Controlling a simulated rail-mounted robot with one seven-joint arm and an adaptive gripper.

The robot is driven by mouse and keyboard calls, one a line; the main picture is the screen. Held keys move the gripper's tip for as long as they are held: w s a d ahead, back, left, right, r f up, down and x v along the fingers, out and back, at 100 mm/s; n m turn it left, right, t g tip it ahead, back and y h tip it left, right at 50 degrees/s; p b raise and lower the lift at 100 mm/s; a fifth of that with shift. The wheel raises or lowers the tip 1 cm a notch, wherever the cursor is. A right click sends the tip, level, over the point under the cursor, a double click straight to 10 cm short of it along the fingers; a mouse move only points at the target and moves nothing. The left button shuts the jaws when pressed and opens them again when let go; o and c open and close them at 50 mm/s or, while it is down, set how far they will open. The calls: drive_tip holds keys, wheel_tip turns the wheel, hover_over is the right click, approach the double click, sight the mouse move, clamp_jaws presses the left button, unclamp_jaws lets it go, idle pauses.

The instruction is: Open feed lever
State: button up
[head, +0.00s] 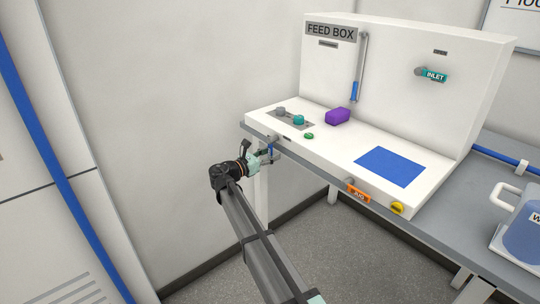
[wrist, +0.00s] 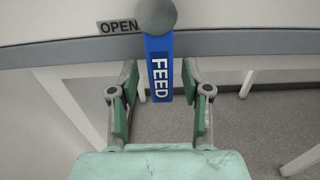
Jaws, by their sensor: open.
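The feed lever (wrist: 159,75) is a blue bar with white "FEED" lettering, hanging straight down from a round grey pivot (wrist: 156,15) in the wrist view. An "OPEN" label (wrist: 118,27) is on the panel edge left of the pivot. In the head view the lever (head: 270,150) shows small at the left end of the feed box's front edge. My gripper (wrist: 160,92) is open, one finger on each side of the lever, with visible gaps. In the head view my gripper (head: 262,156) is at the lever, partly hiding it.
The white feed box (head: 440,100) stands on a grey bench. It carries a purple block (head: 337,116), a blue pad (head: 390,167), a teal INLET lever (head: 434,76) and an orange lever (head: 359,192). A jug (head: 522,228) stands at right. Floor below the lever is clear.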

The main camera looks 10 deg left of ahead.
drive_tip(key=v, duration=1.2)
